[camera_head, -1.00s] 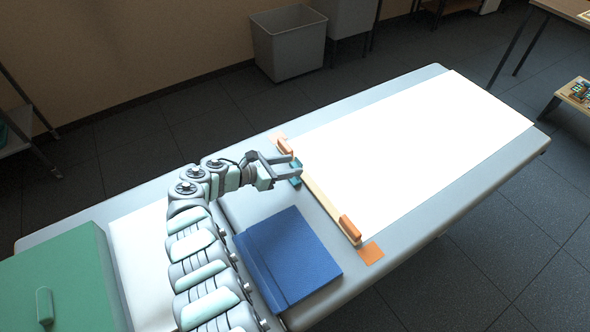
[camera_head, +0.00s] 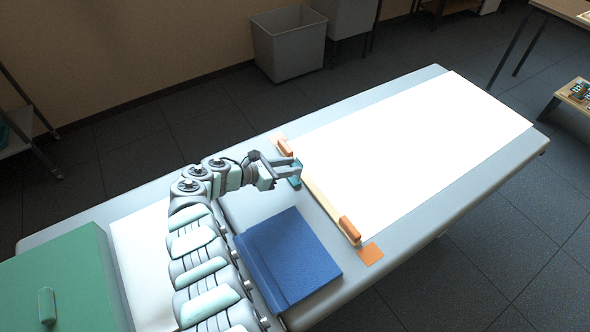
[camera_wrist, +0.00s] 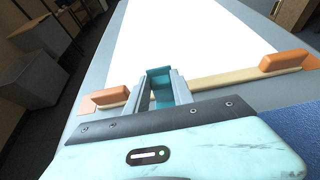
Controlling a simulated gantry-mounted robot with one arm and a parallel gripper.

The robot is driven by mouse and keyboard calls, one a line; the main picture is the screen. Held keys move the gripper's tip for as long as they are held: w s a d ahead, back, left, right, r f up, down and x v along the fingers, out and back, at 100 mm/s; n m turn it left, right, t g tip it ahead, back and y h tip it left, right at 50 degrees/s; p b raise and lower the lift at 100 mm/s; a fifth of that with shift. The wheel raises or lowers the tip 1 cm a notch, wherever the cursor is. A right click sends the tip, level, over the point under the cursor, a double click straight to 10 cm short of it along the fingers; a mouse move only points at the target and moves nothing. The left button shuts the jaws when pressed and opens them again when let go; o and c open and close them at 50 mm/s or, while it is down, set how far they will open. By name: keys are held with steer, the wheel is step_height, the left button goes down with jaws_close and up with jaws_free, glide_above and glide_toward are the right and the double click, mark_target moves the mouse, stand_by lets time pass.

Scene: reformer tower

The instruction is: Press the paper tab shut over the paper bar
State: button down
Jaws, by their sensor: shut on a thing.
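The paper bar (camera_head: 322,200) is a pale wooden strip across the near edge of the white paper, with an orange block at each end. It also shows in the wrist view (camera_wrist: 222,78). My gripper (camera_head: 288,168) is over the bar near its far end. In the wrist view my gripper (camera_wrist: 161,90) has its two grey fingers on either side of a teal piece (camera_wrist: 160,74), which looks like the paper tab, and is shut on it. The teal tab also shows in the head view (camera_head: 296,178). The fingers hide part of the bar, so I cannot tell whether the tab touches it.
The long white paper (camera_head: 420,140) covers the far part of the padded table. A blue folder (camera_head: 290,258) lies close to my arm on the near side. Orange blocks stand at the bar's far end (camera_head: 284,147) and near end (camera_head: 349,228). A green box (camera_head: 70,275) is at lower left.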

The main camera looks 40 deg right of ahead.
steer(key=shift+d+r+y+p, duration=0.1)
steer(key=shift+d+y+p, duration=0.15)
steer(key=shift+y+p, duration=0.4)
steer(key=shift+s+d+r+t+y+p, duration=0.1)
steer(key=shift+d+t+y+p, duration=0.3)
steer(key=shift+p, duration=0.35)
steer(key=shift+s+d+y, duration=0.1)
steer(key=shift+d+y, duration=0.4)
steer(key=shift+y, duration=0.35)
